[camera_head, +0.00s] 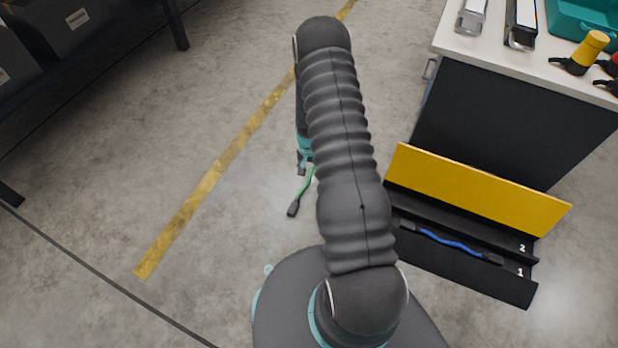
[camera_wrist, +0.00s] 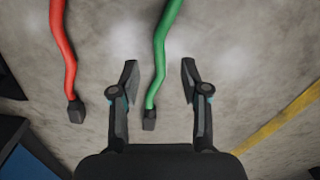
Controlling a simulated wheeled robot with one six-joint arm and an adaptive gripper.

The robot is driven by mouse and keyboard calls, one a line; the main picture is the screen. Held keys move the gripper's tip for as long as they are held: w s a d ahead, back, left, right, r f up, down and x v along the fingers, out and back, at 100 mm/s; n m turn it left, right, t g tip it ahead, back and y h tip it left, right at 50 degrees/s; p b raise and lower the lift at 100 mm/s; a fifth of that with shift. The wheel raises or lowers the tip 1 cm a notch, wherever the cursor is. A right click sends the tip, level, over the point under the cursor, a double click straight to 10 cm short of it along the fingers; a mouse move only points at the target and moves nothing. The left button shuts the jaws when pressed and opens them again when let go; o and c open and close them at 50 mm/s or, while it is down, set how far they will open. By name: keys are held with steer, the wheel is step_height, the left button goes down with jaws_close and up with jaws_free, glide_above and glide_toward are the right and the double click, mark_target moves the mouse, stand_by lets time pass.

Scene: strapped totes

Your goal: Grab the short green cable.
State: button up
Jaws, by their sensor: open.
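The green cable (camera_wrist: 158,62) runs down between the two fingers of my gripper (camera_wrist: 159,66) in the wrist view, its black end plug (camera_wrist: 149,119) nearer the palm. The fingers are open on either side of it, with a gap to each. In the head view a part of the green cable (camera_head: 307,184) shows beside my arm, with its dark plug toward the lower left. My arm hides the rest, and the gripper (camera_head: 304,163) is only partly seen there. The cable's far end is outside the wrist view, so its length cannot be told.
A red cable (camera_wrist: 64,55) lies left of the green one. A black rack with a yellow back panel (camera_head: 475,190) stands at right, holding a blue cable (camera_head: 448,242). A workbench (camera_head: 500,120) is behind it, a dark shelf (camera_head: 85,75) at upper left. Floor around the yellow line is clear.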

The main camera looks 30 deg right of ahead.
mark_target(308, 181)
steer(key=shift+s+a+f+b, duration=0.1)
steer(key=shift+f+b, duration=0.1)
steer(key=shift+f, duration=1.4)
steer(key=shift+s+a+f+b, duration=0.1)
steer(key=shift+f+b, duration=0.1)
steer(key=shift+f, duration=1.4)
jaws_close()
